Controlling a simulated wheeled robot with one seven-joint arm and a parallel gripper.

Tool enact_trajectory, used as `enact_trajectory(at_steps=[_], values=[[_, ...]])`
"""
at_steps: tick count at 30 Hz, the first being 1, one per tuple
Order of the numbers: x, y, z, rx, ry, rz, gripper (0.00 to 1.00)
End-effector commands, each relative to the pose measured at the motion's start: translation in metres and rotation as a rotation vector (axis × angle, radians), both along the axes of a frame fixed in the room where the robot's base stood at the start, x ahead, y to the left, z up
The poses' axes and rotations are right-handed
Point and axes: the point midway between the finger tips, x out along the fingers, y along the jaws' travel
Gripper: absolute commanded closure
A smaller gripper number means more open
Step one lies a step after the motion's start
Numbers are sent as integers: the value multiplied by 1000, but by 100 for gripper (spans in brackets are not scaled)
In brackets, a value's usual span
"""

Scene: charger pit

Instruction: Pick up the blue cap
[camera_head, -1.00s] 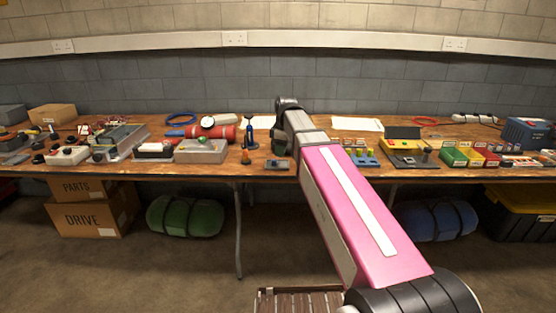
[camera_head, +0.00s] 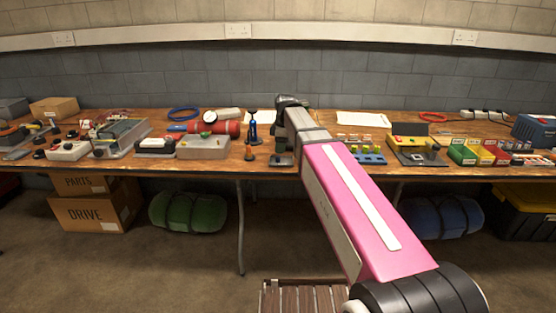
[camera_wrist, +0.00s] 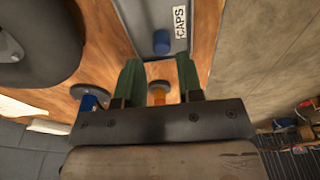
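The blue cap (camera_wrist: 161,41) sits on a grey tray (camera_wrist: 146,14) with a CAPS label, in the upper middle of the wrist view. My gripper (camera_wrist: 159,63) is open, its two green fingers apart and empty. The cap appears just beyond the fingertips, roughly centred between them, with no visible contact. In the head view my gripper (camera_head: 281,143) hangs over the front of the bench, above a small grey tray (camera_head: 281,161). The cap itself is too small to make out there.
An orange item (camera_wrist: 158,96) shows beyond the gap between the fingers. A blue-bodied item (camera_wrist: 89,103) stands to their left. On the bench, a grey box (camera_head: 203,147) lies left of my gripper and a blue rack (camera_head: 367,158) right of it.

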Motion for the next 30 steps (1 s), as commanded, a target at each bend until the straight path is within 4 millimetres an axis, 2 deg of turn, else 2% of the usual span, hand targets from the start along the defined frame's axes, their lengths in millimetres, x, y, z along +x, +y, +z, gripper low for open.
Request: enact_trajectory(at_steps=[9,18,19,21,22,30], values=[[-1,8,-39,-1,2,0,66],[-1,9,-45,0,0,0,66],[-1,9,-45,0,0,0,69],[-1,9,-45,0,0,0,92],[-1,9,-45,0,0,0,100],[-1,8,-45,0,0,0,100]])
